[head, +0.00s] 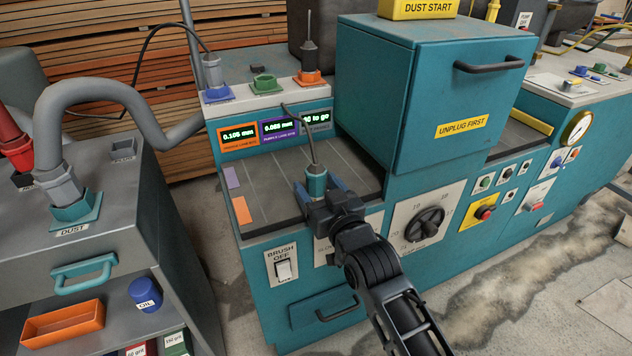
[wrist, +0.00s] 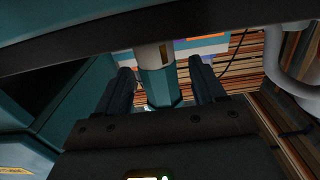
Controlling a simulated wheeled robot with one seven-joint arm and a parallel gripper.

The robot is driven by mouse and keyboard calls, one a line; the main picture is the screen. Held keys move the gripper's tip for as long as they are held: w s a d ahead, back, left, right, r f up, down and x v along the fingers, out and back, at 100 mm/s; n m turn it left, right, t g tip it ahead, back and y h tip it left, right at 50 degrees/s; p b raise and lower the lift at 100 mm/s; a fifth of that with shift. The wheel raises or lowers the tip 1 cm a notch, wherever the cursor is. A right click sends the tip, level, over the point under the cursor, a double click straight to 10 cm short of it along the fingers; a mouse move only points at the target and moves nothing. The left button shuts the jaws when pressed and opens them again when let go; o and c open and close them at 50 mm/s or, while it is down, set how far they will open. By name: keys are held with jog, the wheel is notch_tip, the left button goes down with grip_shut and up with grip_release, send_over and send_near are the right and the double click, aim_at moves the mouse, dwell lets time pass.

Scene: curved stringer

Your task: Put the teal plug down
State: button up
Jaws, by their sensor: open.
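The teal plug (head: 316,184) is upright at the front part of the machine's dark striped deck (head: 270,176). A thin dark cable runs up from its grey top toward the displays. My gripper (head: 319,190) is open, with one finger on each side of the plug. In the wrist view, the plug (wrist: 158,86) stands between the two dark fingers, with gaps showing on both sides. The plug's base is largely hidden by my gripper in the head view, so its contact with the deck is hard to tell.
A purple tile (head: 232,177) and an orange tile (head: 242,210) lie at the deck's left. Blue, green and orange sockets (head: 264,84) sit on the ledge behind. A tall teal cabinet (head: 400,100) stands close at right. The deck's middle is clear.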

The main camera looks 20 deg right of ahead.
jog(key=shift+w, duration=0.65)
jog(key=shift+c, duration=0.4)
jog(key=c, duration=1.1)
jog(key=shift+c, duration=0.2)
